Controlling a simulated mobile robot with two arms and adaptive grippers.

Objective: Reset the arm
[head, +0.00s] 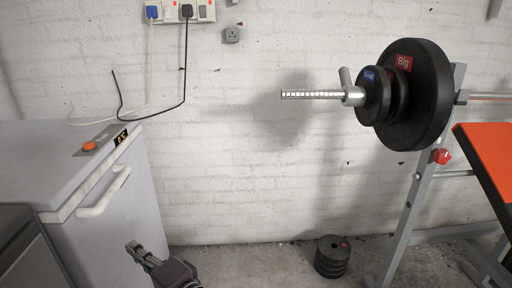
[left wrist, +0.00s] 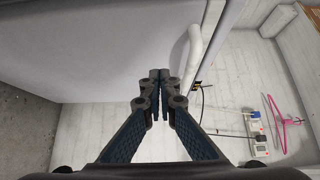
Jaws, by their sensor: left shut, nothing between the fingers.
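My left gripper (head: 135,248) shows low in the head view, in front of the grey-white freezer (head: 120,220). In the left wrist view, my left gripper (left wrist: 160,75) has its two fingers together, with nothing between them. The freezer's pale side fills much of the upper part of that view. The freezer's white handle (left wrist: 193,50) lies just right of the fingertips there; whether they touch it I cannot tell. My right gripper is in neither view.
A barbell with black weight plates (head: 428,100) rests on a grey rack (head: 408,215) at the right, by an orange bench (head: 490,150). Small stacked plates (head: 332,258) stand on the floor. Sockets with cables (head: 180,12) are on the white brick wall. The floor between freezer and stacked plates looks clear.

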